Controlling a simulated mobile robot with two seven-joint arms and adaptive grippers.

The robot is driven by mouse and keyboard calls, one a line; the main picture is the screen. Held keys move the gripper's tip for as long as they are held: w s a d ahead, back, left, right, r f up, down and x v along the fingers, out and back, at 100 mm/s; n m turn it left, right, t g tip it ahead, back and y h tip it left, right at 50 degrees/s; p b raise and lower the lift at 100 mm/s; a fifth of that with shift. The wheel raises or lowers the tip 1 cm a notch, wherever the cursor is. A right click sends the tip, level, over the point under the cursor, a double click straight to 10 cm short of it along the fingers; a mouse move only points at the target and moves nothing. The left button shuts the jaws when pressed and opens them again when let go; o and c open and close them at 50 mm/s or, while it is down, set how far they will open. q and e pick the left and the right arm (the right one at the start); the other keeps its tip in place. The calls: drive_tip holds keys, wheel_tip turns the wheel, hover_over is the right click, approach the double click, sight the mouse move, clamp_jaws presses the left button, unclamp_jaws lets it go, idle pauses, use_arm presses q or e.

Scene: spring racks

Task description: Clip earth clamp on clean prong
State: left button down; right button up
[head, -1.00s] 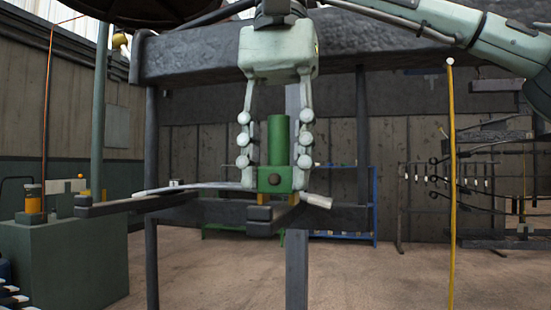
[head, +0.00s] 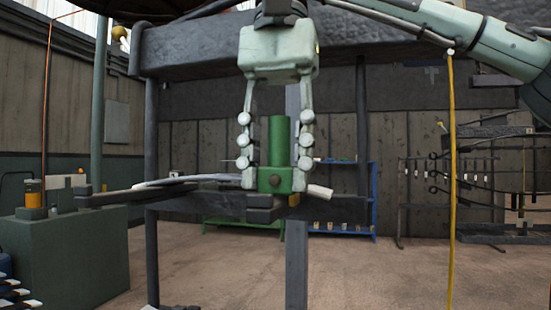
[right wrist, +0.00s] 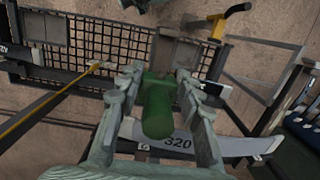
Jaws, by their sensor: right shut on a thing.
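My right gripper (head: 276,183) points down in the head view. The clamp's block is at the dark rack prongs (head: 262,208), just above a blunt prong end in the picture. I cannot tell whether it grips a prong. Another dark prong (head: 110,196) reaches left. In the right wrist view the clamp (right wrist: 158,105) is between the fingers, above a grey curved leaf marked 320 (right wrist: 205,146). Which prong is clean is unclear. My left gripper is not in view.
A green cabinet (head: 60,255) stands at left. A yellow strip (head: 452,190) hangs at right, before racks with hooks (head: 450,180). A blue shelf (head: 371,200) stands behind. Dark rack posts (head: 152,190) flank the work area. Open floor (head: 390,275) lies at right.

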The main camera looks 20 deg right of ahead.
sight(276, 107)
drive_tip(key=shift+f, duration=0.15)
drive_tip(key=o, duration=1.2)
drive_tip(key=r, duration=0.5)
drive_tip(key=shift+w+d, duration=0.1)
drive_tip(key=shift+w, duration=0.1)
drive_tip(key=shift+w+r, duration=0.1)
drive_tip(key=shift+r, duration=0.35)
drive_tip(key=shift+d+r, duration=0.15)
drive_tip(key=shift+r, duration=0.6)
